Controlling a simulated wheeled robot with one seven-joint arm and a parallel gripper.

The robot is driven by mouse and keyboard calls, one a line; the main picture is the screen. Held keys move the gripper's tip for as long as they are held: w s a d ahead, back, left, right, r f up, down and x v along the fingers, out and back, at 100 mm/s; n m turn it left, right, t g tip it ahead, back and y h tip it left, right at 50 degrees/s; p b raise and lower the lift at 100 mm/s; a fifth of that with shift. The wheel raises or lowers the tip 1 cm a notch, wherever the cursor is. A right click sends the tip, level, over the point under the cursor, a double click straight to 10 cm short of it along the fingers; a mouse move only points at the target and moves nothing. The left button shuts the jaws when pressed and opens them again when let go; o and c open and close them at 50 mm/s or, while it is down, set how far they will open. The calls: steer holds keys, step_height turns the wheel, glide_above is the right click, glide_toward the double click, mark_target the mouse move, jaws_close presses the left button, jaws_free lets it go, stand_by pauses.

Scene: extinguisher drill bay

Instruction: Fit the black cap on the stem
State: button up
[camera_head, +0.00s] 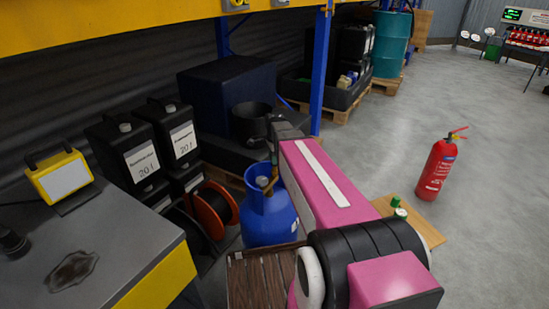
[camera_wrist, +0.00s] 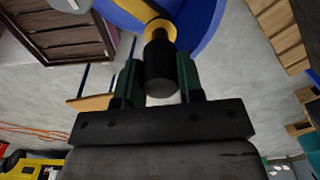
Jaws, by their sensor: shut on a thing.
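The black cap (camera_wrist: 161,70) is a short dark cylinder between the two green-grey fingers of my gripper (camera_wrist: 158,78) in the wrist view. The gripper is shut on it. The cap's far end lies in line with the brass valve stem (camera_wrist: 160,26) on the blue gas cylinder (camera_wrist: 205,22) and overlaps it in the picture. I cannot tell whether they touch or how deep the cap sits. In the head view the blue cylinder (camera_head: 268,217) stands upright below my gripper, with its brass valve (camera_head: 265,183) partly showing; the cap cannot be made out there.
A grey bench (camera_head: 110,245) with a yellow work lamp (camera_head: 60,178) is at the left. Black canisters (camera_head: 135,155) and an orange cable reel (camera_head: 212,208) stand beside the cylinder. A blue post (camera_head: 320,75) rises behind. A red extinguisher (camera_head: 437,170) stands on open floor at right.

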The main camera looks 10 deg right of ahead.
steer(key=shift+f, duration=1.85)
stand_by(0.8)
steer(key=o, duration=1)
steer(key=shift+r, duration=0.1)
